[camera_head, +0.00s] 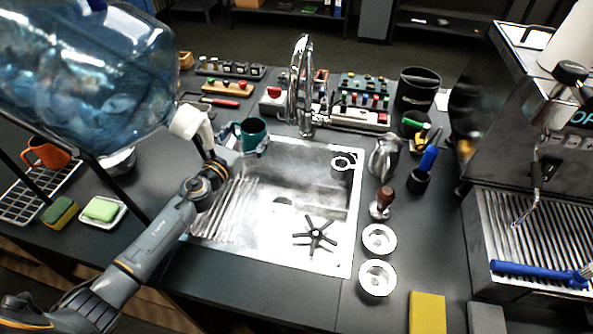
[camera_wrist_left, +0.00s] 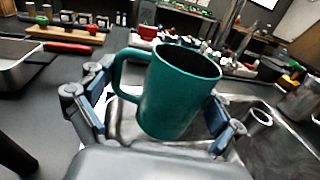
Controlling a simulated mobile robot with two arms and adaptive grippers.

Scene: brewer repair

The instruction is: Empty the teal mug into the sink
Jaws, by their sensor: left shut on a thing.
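The teal mug (camera_head: 252,133) is at the back left corner of the sink in the head view. It fills the middle of the left wrist view (camera_wrist_left: 178,95), handle to the left and slightly tilted. My left gripper (camera_head: 232,148) is shut on the mug; its fingers (camera_wrist_left: 155,115) lie on either side of it. The mug's inside looks dark, and I cannot tell what it contains. The steel sink (camera_head: 270,255) lies below and to the right, with a black star-shaped rack in it. My right gripper is not in view.
A chrome faucet (camera_head: 301,85) stands behind the sink. A large blue water bottle (camera_head: 85,75) blocks the upper left. An orange mug (camera_head: 45,153) and a green sponge (camera_head: 101,208) lie left. A steel pitcher (camera_head: 383,157) and tamper (camera_head: 381,203) stand right of the sink.

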